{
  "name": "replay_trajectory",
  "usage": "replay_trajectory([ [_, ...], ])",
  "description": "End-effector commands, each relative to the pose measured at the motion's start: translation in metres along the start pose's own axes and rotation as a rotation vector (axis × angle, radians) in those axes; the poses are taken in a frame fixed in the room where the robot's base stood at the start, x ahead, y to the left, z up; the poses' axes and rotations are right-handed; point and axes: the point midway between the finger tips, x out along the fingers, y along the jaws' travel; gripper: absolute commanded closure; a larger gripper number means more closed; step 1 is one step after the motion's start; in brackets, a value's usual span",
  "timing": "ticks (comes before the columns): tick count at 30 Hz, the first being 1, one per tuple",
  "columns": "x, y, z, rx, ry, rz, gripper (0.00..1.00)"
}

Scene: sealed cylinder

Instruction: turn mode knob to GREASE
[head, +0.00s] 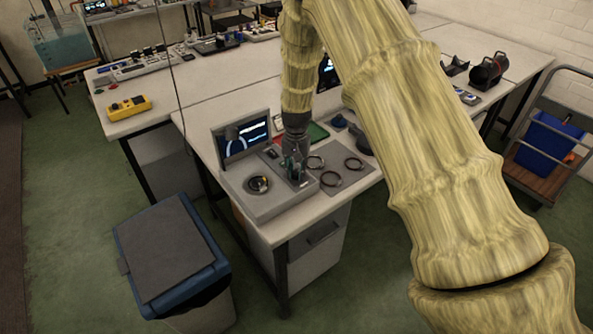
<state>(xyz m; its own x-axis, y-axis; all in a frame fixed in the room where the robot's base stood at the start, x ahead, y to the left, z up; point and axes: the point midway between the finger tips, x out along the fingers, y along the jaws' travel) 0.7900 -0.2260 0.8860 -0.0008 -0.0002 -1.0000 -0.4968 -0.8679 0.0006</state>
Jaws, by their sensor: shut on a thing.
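The device with an upright screen (245,137) and a grey body (262,206) stands at the near end of the white workbench. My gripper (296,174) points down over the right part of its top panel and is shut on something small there. It looks to be the mode knob, but the jaws hide it. The knob's pointer, its angle and the GREASE label cannot be made out. A round metal fitting (258,184) sits on the device's top, left of my gripper.
Several metal rings lie on a grey mat (345,170) right of the device. A green tray (317,132) lies behind. My arm hides part of the bench. A lidded blue bin (172,250) stands on the floor in front, and a cart (545,150) at right.

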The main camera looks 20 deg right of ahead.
Motion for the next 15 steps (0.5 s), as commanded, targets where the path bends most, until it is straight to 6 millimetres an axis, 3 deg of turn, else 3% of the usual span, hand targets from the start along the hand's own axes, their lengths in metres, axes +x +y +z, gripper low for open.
replay_trajectory([
  [15,-0.0011,-0.0001,-0.0013,0.13,0.002,-0.001,0.99],
])
